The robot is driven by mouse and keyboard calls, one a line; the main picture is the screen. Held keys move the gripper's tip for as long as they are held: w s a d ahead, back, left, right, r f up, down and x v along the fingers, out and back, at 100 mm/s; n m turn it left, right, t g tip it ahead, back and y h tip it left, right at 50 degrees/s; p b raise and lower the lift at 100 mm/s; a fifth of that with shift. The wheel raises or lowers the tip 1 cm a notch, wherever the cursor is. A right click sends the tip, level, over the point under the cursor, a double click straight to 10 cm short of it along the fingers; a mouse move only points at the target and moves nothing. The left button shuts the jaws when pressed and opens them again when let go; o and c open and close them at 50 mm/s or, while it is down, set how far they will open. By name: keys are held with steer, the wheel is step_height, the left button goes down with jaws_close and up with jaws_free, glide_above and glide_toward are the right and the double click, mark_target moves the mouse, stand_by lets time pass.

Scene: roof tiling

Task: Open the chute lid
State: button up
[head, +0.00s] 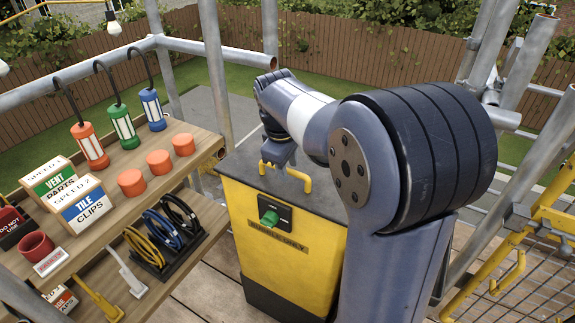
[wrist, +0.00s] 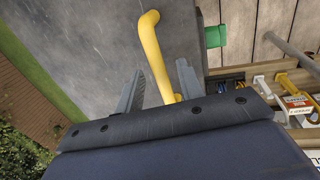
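The chute (head: 290,255) is a yellow box with a "RUBBLE ONLY" label and a green knob (head: 269,217) on its front. Its flat grey lid (head: 240,168) lies shut on top. A yellow bar handle (head: 298,178) stands on the lid near the front edge. My gripper (wrist: 160,70) is over the lid at the handle. In the wrist view its two grey fingers are apart, with the yellow handle (wrist: 155,50) between them and gaps on both sides. In the head view my arm hides part of the lid, and the fingertips are hard to make out.
Wooden shelves (head: 120,190) at the left hold hook lamps, orange cups, boxes and coiled cables. Scaffold tubes (head: 213,70) surround the place. A yellow frame with mesh (head: 520,285) is at the right. My arm blocks the right of the chute.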

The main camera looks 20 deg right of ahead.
jaws_close()
stand_by(0.3)
stand_by(0.3)
